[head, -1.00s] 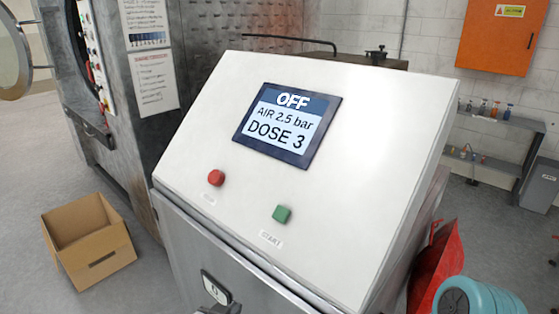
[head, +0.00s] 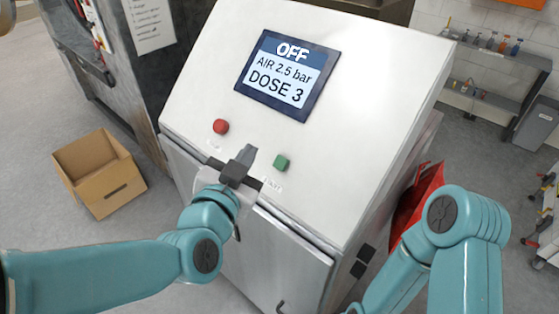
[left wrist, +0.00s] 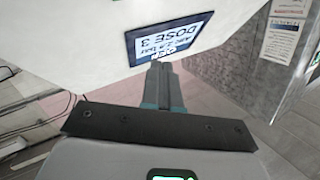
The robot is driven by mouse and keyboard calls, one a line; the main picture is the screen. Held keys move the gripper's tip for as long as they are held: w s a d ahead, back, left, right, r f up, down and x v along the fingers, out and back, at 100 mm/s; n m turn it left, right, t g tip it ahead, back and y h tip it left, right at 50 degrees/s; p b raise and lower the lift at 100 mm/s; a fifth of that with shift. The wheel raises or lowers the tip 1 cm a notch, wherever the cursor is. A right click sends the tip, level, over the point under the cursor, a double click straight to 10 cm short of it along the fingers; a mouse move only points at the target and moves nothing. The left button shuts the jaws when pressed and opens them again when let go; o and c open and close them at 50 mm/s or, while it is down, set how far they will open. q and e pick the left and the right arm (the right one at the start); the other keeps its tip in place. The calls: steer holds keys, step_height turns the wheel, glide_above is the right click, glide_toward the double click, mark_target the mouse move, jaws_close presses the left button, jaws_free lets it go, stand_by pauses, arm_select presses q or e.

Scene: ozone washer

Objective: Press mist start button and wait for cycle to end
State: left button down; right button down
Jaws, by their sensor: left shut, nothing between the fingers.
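The green start button (head: 282,162) sits on the sloped white console panel (head: 330,140), above a small label. A red button (head: 221,126) is to its left on the same panel. The screen (head: 287,71) reads OFF, AIR 2.5 bar, DOSE 3; it also shows upside down in the left wrist view (left wrist: 170,37). My left gripper (head: 246,153) is shut and empty, between the two buttons and a little left of the green one in the picture. I cannot tell whether it touches the panel. In the left wrist view its closed fingers (left wrist: 163,72) point toward the screen. My right gripper is out of view.
An open cardboard box (head: 100,175) lies on the floor at left, beside the large metal machine (head: 85,60). A red object (head: 418,205) is right of the console, partly behind my right arm. A shelf with bottles (head: 490,75) stands at the back right.

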mark_target(281, 163)
arm_select(q)
steer(key=shift+w+d+f+b, duration=0.65)
steer(key=shift+w+d+f, duration=0.1)
steer(key=shift+f, duration=0.3)
steer(key=shift+w+d+f+b, duration=0.7)
steer(key=shift+w+f, duration=0.05)
steer(key=shift+f, duration=0.3)
steer(key=shift+w+d+f+b, duration=0.65)
steer(key=shift+w+d+f, duration=0.1)
steer(key=shift+f, duration=0.3)
steer(key=shift+w+d+f+b, duration=0.1)
steer(key=shift+d+f+b, duration=0.05)
steer(key=shift+f+b, duration=0.2)
steer(key=shift+w+d, duration=0.1)
